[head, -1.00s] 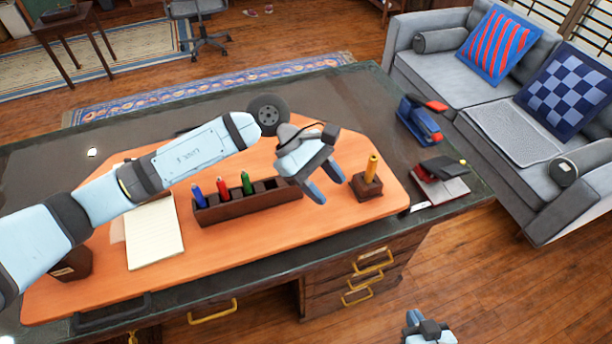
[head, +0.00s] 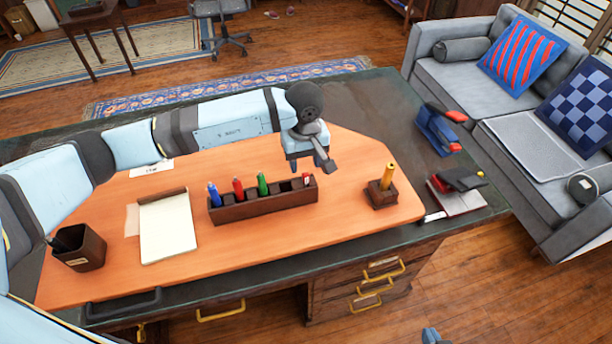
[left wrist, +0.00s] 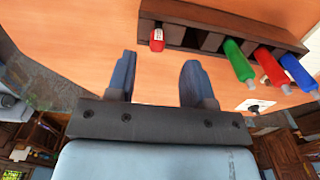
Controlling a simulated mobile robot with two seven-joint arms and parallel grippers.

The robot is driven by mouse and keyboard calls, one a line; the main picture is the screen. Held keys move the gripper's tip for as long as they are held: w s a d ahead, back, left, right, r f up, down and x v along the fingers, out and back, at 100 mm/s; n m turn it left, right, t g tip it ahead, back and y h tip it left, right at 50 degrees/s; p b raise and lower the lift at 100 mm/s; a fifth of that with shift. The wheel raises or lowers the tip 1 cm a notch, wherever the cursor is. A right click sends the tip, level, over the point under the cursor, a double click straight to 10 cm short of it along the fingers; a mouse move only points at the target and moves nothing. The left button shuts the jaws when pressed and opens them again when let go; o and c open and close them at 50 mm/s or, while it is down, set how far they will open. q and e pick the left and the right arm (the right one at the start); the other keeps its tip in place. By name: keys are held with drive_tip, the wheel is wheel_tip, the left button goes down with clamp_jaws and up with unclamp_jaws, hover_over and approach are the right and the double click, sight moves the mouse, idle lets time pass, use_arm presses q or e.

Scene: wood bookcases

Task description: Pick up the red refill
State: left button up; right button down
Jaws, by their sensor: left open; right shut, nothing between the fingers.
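The red refill (head: 306,179) is small with a white label. It stands in the right end compartment of the dark wooden holder (head: 262,206) on the orange desk mat. It also shows in the left wrist view (left wrist: 157,40), just beyond the fingertips. My left gripper (head: 312,163) is open and empty, above and behind that end of the holder; its fingers (left wrist: 158,63) point toward the refill without touching it. My right gripper (head: 431,335) barely shows at the bottom edge, shut and away from the desk.
Blue (head: 214,195), red (head: 238,189) and green (head: 262,184) markers stand in the holder's other compartments. A wooden block with a yellow stick (head: 388,177) is to the right. A notepad (head: 167,228) and pen cup (head: 79,249) lie left. A blue stapler (head: 437,130) stands far right.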

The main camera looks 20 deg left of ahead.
sight(306, 174)
use_arm(q)
drive_tip(key=shift+w+d+f+p, duration=0.1)
drive_tip(key=shift+f+p, duration=0.35)
drive_tip(key=shift+f, duration=0.9)
drive_tip(key=shift+w+f+p, duration=0.1)
drive_tip(key=shift+f+p, duration=0.3)
drive_tip(key=shift+f, duration=0.95)
drive_tip(key=shift+s, duration=0.1)
clamp_jaws()
